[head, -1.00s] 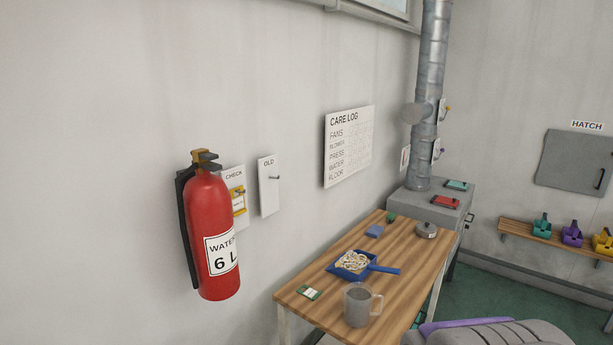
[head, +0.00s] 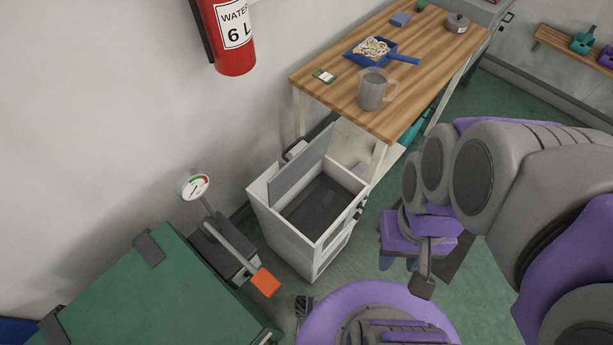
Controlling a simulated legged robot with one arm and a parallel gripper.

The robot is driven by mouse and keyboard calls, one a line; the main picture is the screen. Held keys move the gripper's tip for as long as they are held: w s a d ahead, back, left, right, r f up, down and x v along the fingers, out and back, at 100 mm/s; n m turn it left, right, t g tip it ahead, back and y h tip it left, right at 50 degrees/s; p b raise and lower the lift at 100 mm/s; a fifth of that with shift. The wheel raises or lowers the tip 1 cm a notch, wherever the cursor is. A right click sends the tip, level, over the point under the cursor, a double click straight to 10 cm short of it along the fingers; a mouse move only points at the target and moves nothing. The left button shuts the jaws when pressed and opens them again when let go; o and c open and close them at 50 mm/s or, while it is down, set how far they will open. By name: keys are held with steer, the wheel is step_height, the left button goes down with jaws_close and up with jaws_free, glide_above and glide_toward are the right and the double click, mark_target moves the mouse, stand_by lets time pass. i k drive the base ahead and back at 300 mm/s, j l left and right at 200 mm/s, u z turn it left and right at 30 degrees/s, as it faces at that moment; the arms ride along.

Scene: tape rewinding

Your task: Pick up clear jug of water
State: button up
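The clear jug (head: 371,94) stands upright on the wooden table (head: 350,103), near its front edge. It looks greyish and see-through, with a handle on its right side; how full it is cannot be told. My arm comes in from the right, in front of the table. What looks like my gripper (head: 418,262) is at the arm's lower end, above the green floor, below and to the right of the jug and apart from it. Its fingers are partly hidden by the arm, so their opening is unclear.
A blue dustpan (head: 408,58) with pale scraps, a green-and-white card (head: 324,76) and a grey round tin (head: 457,23) share the tabletop. An open white bin (head: 262,208) stands below the table's front. A green box (head: 150,285) and an orange-ended lever (head: 264,281) are at lower left.

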mark_target(373, 82)
steer(key=i+l, duration=0.2)
steer(key=l, duration=0.15)
steer(key=i+l+u, duration=0.1)
steer(key=l, duration=0.25)
steer(key=i+l, duration=0.3)
steer(key=i+l+u, duration=0.1)
steer(key=l, duration=0.3)
steer(key=i, duration=0.25)
